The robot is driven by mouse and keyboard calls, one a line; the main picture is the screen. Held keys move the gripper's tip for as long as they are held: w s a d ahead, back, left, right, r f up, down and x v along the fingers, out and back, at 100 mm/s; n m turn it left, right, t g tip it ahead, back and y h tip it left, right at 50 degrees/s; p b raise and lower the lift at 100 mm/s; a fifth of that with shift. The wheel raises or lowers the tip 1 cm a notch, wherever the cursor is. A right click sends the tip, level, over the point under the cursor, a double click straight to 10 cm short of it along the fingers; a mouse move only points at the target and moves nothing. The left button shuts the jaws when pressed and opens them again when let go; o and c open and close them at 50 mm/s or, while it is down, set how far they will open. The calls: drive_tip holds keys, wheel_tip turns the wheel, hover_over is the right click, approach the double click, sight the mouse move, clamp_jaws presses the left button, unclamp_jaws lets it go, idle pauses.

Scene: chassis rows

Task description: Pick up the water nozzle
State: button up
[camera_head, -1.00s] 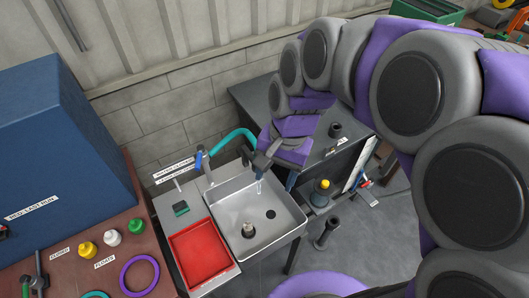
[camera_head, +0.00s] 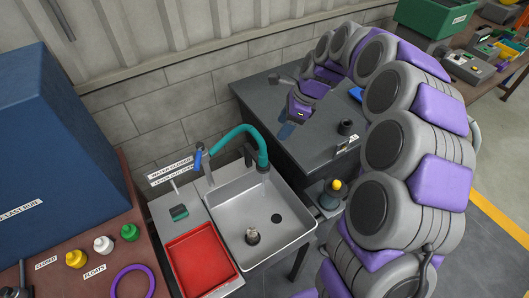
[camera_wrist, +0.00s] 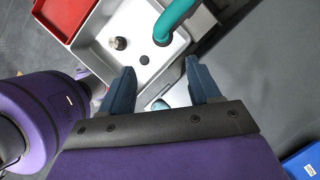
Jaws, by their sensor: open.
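A small metal fitting with a pale top (camera_head: 252,236) stands in the grey sink (camera_head: 222,205). It looks like a nozzle, but I cannot tell for sure. It also shows in the wrist view (camera_wrist: 120,43). A teal curved hose (camera_head: 246,133) arches over the sink's back edge, its end pointing down. My gripper (camera_head: 288,128) is right of the hose, above the dark bench. In the wrist view its blue fingers (camera_wrist: 160,72) are apart with nothing held between them. The hose end lies just beyond the fingertips in that view, and the fitting is farther off to the upper left.
A red tray (camera_head: 202,262) sits left of the sink. A dark bench (camera_head: 300,85) adjoins on the right, with a black cup (camera_head: 346,128) and a blue item (camera_head: 355,94). A yellow-topped object (camera_head: 331,194) stands below. A blue cabinet (camera_head: 55,150) fills the left.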

sight(263, 153)
drive_tip(key=shift+b+x, duration=1.35)
drive_tip(key=shift+x, duration=4.45)
drive_tip(key=b+x, duration=0.1)
drive_tip(key=x, duration=0.3)
drive_tip(key=shift+w+a+f, duration=0.1)
drive_tip(key=shift+c, duration=0.3)
clamp_jaws()
